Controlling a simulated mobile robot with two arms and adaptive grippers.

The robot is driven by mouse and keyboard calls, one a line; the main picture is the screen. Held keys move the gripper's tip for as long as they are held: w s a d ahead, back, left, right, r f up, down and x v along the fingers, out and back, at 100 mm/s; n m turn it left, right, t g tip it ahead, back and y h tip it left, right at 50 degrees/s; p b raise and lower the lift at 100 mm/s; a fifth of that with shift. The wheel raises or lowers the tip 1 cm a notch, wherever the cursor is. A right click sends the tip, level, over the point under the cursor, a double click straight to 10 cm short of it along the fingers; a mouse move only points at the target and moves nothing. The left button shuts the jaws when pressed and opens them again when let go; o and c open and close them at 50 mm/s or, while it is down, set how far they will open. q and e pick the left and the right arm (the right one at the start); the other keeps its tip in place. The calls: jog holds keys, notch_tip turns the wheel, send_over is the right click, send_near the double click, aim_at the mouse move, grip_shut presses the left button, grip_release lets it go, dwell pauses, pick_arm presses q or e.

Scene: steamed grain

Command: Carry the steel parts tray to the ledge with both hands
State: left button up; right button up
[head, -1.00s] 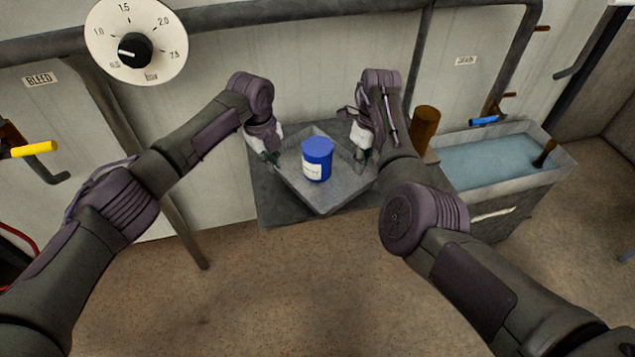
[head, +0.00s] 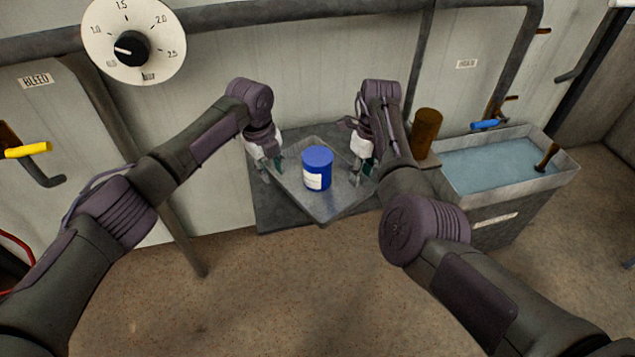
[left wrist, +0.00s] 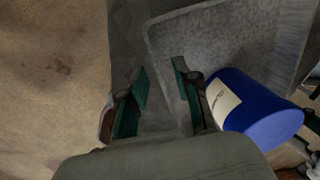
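The steel parts tray (head: 335,207) is on the dark grey ledge (head: 275,216) against the wall, turned with one corner toward me. It also shows in the left wrist view (left wrist: 225,45). A blue tub with a white label (head: 317,168) stands upright in it. My left gripper (head: 270,168) is at the tray's left side, its fingers spread apart; in the left wrist view one finger is outside the tray's wall and the other is on the tub's side. My right gripper (head: 362,173) is at the tray's right side, its fingers apart around the wall.
A brown cylinder (head: 426,130) stands right of the tray, beside a water-filled trough (head: 505,187). A dial (head: 132,45), pipes and a yellow-handled valve (head: 28,150) are on the wall. The floor (head: 290,300) in front is clear.

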jog(key=shift+r, duration=0.1)
pick_arm(q)
notch_tip(320, 180, up, 11)
jog(key=a, duration=0.1)
jog(key=shift+s, duration=0.35)
pick_arm(e)
notch_tip(320, 180, up, 12)
jog(key=d, duration=0.1)
jog(key=shift+w, duration=0.45)
pick_arm(q)
jog(key=shift+f, duration=0.1)
pick_arm(e)
jog(key=shift+f, duration=0.2)
